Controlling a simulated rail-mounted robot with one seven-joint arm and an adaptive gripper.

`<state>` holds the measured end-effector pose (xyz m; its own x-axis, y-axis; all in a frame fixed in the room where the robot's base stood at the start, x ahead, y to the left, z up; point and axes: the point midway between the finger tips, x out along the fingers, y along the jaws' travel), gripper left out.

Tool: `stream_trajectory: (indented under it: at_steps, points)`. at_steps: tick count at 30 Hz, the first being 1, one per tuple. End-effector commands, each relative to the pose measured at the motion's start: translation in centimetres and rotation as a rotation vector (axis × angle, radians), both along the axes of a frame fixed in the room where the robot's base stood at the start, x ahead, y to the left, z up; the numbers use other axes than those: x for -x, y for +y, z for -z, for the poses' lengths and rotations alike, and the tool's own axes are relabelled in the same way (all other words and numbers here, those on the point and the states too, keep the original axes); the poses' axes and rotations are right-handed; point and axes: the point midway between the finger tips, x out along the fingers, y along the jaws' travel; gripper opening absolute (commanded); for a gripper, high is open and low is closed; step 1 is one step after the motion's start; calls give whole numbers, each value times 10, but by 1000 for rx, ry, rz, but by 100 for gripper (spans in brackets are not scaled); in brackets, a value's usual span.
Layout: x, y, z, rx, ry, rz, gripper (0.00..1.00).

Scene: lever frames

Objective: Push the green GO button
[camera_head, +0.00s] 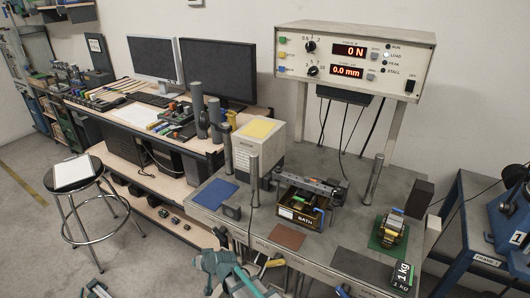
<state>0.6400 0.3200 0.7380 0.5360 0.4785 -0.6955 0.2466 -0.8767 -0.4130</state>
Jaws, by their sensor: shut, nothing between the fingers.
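A beige control panel (355,60) stands raised on posts at the back of the grey bench. It has two red displays reading "0 N" and "0.0 mm". A column of small coloured buttons runs down its left edge. The top one (282,40) looks greenish, with a yellowish one (282,55) and a blue one (282,69) below it. Their labels are too small to read, so I cannot tell for sure which is GO. Nothing covers the panel's front.
A beige box (257,155) with a yellow top is at left. Teal hardware (220,264) shows at the front edge.

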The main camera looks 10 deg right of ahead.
Motion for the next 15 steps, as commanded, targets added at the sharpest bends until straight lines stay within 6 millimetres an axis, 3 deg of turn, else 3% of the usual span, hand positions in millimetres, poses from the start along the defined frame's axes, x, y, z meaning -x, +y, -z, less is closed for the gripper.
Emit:
stream_trajectory:
  at_steps: [6, 15]
  points:
    - [-48, 33, -82, -125, -136, 53, 0]
    - [-96, 65, -203, -304, -302, 127, 0]
